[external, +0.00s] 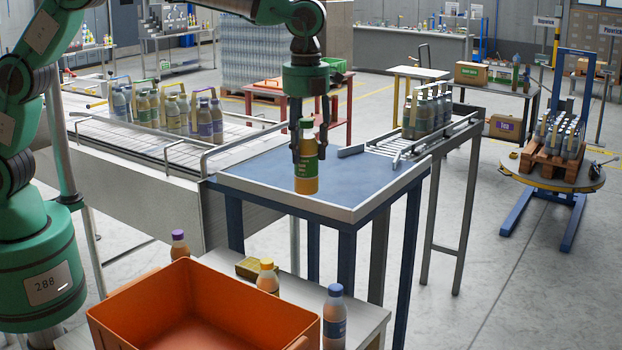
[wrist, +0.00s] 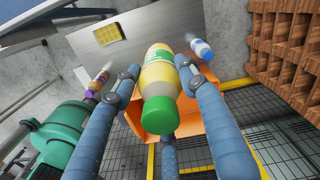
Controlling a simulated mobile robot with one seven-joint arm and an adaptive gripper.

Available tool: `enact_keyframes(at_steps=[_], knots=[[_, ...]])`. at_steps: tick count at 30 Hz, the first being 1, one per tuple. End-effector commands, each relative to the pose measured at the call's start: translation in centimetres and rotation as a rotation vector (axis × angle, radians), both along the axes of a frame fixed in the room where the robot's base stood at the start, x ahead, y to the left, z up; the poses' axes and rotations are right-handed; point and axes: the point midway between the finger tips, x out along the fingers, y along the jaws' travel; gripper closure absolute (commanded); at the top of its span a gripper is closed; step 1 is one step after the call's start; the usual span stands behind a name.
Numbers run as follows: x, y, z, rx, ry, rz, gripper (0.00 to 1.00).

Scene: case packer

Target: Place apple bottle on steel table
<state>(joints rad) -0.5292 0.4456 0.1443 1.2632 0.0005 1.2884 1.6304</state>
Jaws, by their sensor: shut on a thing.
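The apple bottle (external: 306,179) has a green cap, a green label and a yellow-orange body. My gripper (external: 308,150) is shut around it and holds it upright in the air. In the external view it appears in front of the blue-topped table (external: 255,176). In the wrist view the bottle (wrist: 158,76) sits between the fingers, its green cap towards the camera, with the grey steel table (wrist: 150,25) behind it. That table (external: 358,318) also shows at the front of the external view.
An orange crate (external: 130,318) stands at the front.

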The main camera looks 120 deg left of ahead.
Motion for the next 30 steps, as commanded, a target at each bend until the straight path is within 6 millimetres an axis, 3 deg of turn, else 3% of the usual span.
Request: enact_keyframes(at_steps=[3, 13, 21, 30], knots=[[1.9, -3.4, 0.1, 0.000, -0.001, -0.097, 0.93], [4.7, -9.3, 0.1, 0.000, -0.001, -0.267, 0.93], [4.4, -9.0, -6.0, -0.002, 0.003, -0.263, 0.93], [4.4, -9.0, -16.1, -0.002, 0.004, -0.262, 0.93]])
